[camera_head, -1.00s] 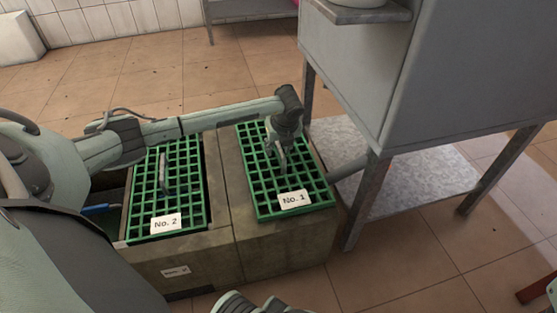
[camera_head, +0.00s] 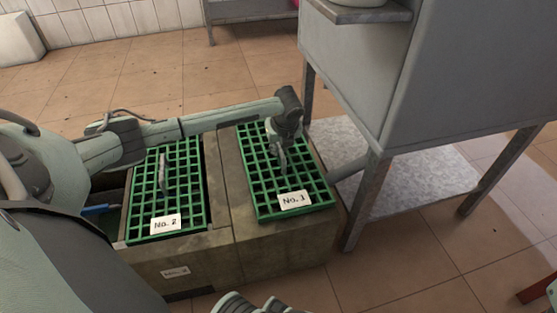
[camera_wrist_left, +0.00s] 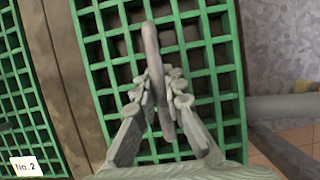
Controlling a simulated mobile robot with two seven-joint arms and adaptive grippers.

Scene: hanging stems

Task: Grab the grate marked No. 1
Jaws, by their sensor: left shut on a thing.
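The green grate marked No. 1 (camera_head: 262,188) lies on the right part of the stone-like block, its white label at the front edge. It fills much of the left wrist view (camera_wrist_left: 222,52). A grey handle (camera_wrist_left: 151,42) stands up from the middle of this grate. My left gripper (camera_head: 282,160) is over the grate, fingers pointing down. In the left wrist view its fingers (camera_wrist_left: 160,92) are closed around the handle from both sides. The grate appears to rest flat on the block.
A second green grate marked No. 2 (camera_head: 190,205) with its own handle lies to the left. A grey metal stand (camera_head: 392,205) with a large cabinet (camera_head: 440,80) is close on the right.

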